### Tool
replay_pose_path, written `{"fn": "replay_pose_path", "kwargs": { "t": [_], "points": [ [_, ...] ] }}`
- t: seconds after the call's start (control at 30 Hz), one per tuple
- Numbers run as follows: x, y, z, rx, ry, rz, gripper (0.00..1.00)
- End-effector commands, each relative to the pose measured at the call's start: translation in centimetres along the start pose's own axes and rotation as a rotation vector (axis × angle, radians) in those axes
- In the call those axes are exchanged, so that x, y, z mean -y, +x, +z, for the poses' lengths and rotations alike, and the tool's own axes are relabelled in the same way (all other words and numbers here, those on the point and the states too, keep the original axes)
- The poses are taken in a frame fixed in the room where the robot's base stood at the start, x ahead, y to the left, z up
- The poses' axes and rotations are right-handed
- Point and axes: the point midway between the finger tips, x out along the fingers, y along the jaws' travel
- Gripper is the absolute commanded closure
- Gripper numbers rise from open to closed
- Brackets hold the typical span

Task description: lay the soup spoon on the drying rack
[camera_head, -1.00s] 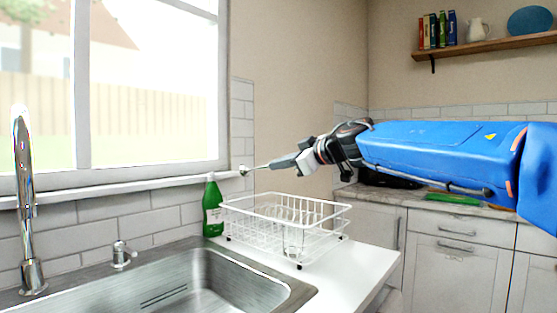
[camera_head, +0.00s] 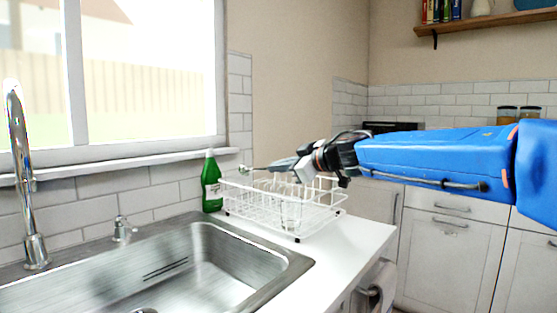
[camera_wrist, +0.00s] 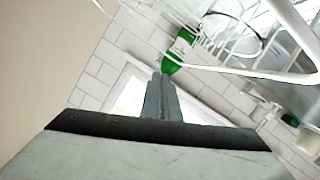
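The soup spoon (camera_head: 244,170) is a thin metal piece jutting left from my gripper (camera_head: 273,166), with its bowl end at the far left. My gripper is shut on its handle. Gripper and spoon are at the height of the rack's top rim in the head view, over its back part; the exact gap cannot be told. The white wire drying rack (camera_head: 318,214) stands on the counter right of the sink. In the wrist view my gripper's fingers (camera_wrist: 162,88) are together, and the rack's wires (camera_wrist: 250,74) show at upper right. The spoon is not clear there.
A green bottle (camera_head: 211,184) stands just left of the rack, near the spoon's bowl end. The steel sink (camera_head: 205,275) with its tall faucet (camera_head: 22,170) is at left. The white counter (camera_head: 345,245) is bare in front of the rack. A tiled wall and window are behind.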

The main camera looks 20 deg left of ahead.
Motion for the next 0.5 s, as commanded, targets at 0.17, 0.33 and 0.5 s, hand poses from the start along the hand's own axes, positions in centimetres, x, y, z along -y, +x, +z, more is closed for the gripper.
{"fn": "replay_pose_path", "kwargs": {
  "t": [0.17,0.33,0.5],
  "points": [
    [0.6,0.4,1.3,0.000,0.001,0.000,1.00],
    [1.2,0.7,2.5,0.001,0.000,0.000,1.00],
    [1.7,0.9,3.4,0.001,0.001,0.000,1.00]
  ]
}}
